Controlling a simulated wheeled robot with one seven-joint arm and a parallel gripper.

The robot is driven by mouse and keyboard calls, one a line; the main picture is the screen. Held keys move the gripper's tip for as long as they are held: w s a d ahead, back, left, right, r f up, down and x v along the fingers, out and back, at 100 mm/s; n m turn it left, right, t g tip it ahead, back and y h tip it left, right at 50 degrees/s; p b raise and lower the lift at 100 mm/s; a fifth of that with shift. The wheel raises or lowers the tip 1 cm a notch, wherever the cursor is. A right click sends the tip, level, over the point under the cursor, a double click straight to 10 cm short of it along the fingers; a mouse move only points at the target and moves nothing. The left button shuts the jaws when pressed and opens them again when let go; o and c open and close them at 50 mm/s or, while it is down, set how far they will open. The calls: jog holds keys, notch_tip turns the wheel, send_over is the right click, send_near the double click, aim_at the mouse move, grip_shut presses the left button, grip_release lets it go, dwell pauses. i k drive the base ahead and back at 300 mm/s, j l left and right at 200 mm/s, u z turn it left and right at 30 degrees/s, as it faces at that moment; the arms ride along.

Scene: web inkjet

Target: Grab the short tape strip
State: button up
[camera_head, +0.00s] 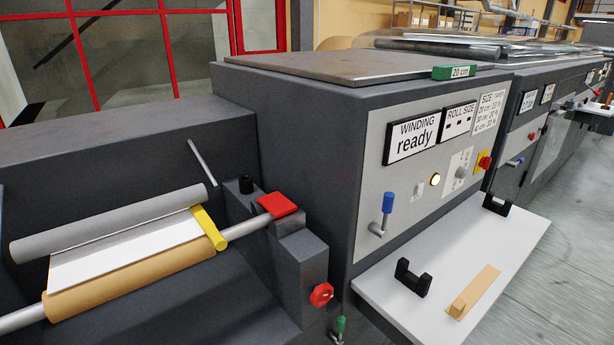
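A short tan strip (478,289), which looks like the tape strip, lies on the white shelf (450,258) at the lower right. A small tan block or raised tab (458,308) is at its near end. I cannot tell whether the tab is part of the strip. My gripper is not in view.
Two black U-shaped holders (413,281) and (496,204) stand on the shelf near the strip. A blue-handled lever (387,210) sticks out of the panel above. To the left are a paper roll (130,285), a red pad (277,204) and a red knob (321,294). Open floor (575,270) lies right.

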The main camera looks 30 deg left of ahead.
aim_at(460, 306)
jog(key=u, duration=1.6)
jog(key=z, duration=1.4)
jog(key=i+j, duration=0.1)
jog(key=j, duration=0.25)
jog(key=i+j+u, duration=0.1)
jog(key=j, duration=0.3)
jog(key=i+j, duration=0.15)
jog(key=j, duration=0.2)
jog(key=i+u, duration=0.1)
